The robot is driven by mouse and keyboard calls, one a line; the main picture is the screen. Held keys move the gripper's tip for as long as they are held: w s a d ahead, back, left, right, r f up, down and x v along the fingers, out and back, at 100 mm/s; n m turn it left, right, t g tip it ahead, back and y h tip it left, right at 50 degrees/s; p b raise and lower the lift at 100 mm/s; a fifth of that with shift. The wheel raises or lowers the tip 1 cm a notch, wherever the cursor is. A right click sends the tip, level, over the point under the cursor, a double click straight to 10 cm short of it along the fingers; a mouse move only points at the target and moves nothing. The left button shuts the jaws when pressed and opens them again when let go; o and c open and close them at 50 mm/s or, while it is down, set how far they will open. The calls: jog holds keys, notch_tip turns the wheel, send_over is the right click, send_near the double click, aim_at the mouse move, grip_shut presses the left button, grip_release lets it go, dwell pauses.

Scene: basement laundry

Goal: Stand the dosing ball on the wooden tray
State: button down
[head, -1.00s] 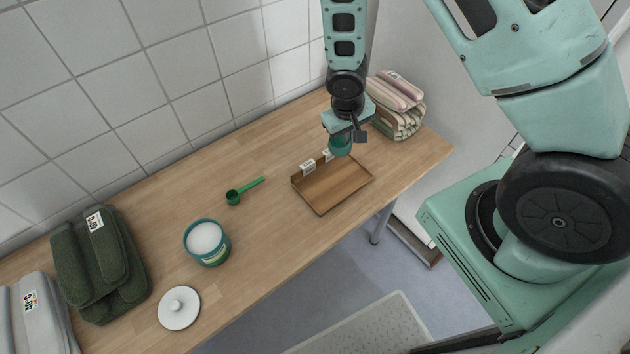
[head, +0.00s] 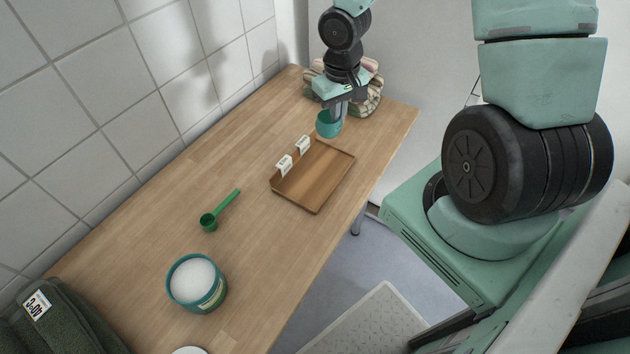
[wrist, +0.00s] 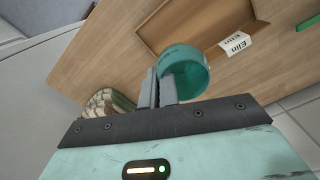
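The dosing ball is a teal, open-topped cup (head: 328,125) hanging from my gripper (head: 341,108), just beyond the far end of the wooden tray. In the wrist view the dosing ball (wrist: 186,72) sits at the fingertips of my gripper (wrist: 160,88), which look closed together on its wall. Part of the tray (wrist: 175,18) shows at the top of the wrist view.
Folded striped towels (head: 366,100) lie behind my gripper at the worktop's far end. A green scoop (head: 218,211) and a teal tub of white powder (head: 197,284) stand nearer. A dark green towel (head: 62,322) is at lower left. The worktop between scoop and tray is clear.

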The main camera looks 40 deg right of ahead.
jog(key=f+b, duration=0.1)
jog(key=f, duration=0.2)
jog(key=f+b, duration=0.1)
jog(key=f, duration=0.2)
jog(key=f+b, duration=0.1)
jog(key=f, duration=0.2)
jog(key=shift+s+d+f, duration=0.15)
jog(key=shift+d+f, duration=0.2)
jog(key=shift+f, duration=0.05)
jog(key=shift+f+b, duration=0.2)
jog(key=shift+b, duration=0.2)
jog(key=c, duration=1.7)
grip_release()
jog(key=shift+r, duration=0.15)
